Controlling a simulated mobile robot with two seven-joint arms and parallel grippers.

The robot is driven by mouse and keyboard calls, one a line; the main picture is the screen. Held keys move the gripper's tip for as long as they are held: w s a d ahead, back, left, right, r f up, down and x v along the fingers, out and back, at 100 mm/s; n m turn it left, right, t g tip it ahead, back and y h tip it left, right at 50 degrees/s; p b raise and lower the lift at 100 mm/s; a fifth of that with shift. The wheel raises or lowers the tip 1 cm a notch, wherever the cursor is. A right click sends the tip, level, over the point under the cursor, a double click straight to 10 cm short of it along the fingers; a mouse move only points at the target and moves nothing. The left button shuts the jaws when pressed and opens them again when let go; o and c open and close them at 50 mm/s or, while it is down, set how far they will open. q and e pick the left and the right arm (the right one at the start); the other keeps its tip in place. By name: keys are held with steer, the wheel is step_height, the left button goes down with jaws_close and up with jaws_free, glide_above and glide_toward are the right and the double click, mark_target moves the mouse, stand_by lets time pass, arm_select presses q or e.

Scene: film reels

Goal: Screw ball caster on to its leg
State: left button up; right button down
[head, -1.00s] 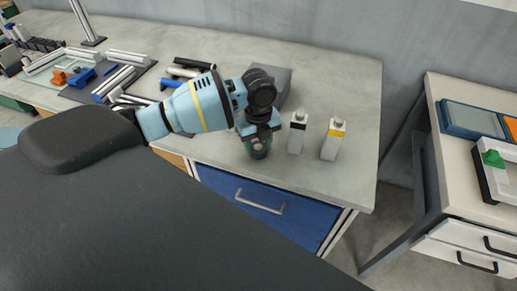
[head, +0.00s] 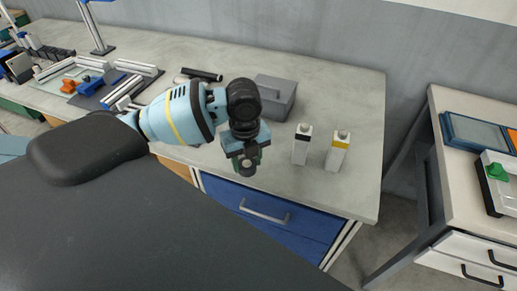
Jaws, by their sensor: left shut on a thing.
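My left gripper (head: 247,160) is at the front edge of the workbench (head: 330,92), above the blue drawer. It is shut on a small dark part with a roundish grey end (head: 246,163), mostly hidden between the fingers. I cannot tell whether this part is the ball caster. Some green shows beside the fingers. I cannot make out the caster's leg in this view. My right gripper is not in view.
Two white bottles, one with a black band (head: 301,146) and one with a yellow band (head: 337,152), stand right of the gripper. A grey box (head: 276,92) is behind it. Metal profiles (head: 130,84) lie at left. A side table (head: 460,100) stands at far right.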

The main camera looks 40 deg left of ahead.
arm_select(q)
steer(key=s, duration=0.8)
steer(key=shift+s+a+r, duration=0.2)
steer(key=shift+s+r, duration=0.2)
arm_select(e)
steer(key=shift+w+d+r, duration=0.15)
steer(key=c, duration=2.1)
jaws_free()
